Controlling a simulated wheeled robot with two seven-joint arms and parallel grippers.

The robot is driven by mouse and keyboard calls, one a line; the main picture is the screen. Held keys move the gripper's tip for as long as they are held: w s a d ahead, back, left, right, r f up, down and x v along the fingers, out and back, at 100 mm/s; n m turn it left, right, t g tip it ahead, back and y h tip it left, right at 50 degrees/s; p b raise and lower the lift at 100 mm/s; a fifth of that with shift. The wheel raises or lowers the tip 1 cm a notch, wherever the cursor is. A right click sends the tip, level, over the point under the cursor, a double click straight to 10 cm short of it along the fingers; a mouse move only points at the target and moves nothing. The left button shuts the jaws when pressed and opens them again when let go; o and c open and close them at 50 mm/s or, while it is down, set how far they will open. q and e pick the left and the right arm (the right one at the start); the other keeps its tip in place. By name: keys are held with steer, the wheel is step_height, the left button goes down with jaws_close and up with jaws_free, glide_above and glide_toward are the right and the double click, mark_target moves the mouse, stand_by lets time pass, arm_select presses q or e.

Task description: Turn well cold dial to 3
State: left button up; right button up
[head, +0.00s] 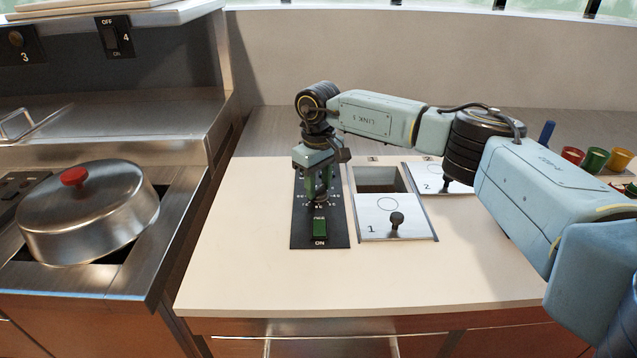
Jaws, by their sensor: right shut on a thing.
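My right gripper (318,190) points down over the black control panel (302,238) on the pale counter and is shut on the well cold dial. The dial is mostly hidden by the fingers, and its setting cannot be read. White scale marks show around the gripper. My left gripper is not in view.
Lid 1 (378,228), with a black knob, lies right of the panel below a partly open well (382,180). Lid 2 (428,177) is behind my right arm. A domed metal lid (100,215) sits at left. The front counter is clear.

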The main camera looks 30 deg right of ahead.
mark_target(319, 187)
steer(key=o, duration=1)
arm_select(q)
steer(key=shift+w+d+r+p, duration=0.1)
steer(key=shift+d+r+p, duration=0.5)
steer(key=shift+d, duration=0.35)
arm_select(e)
step_height(319, 187, up, 13)
steer(key=shift+r, duration=0.2)
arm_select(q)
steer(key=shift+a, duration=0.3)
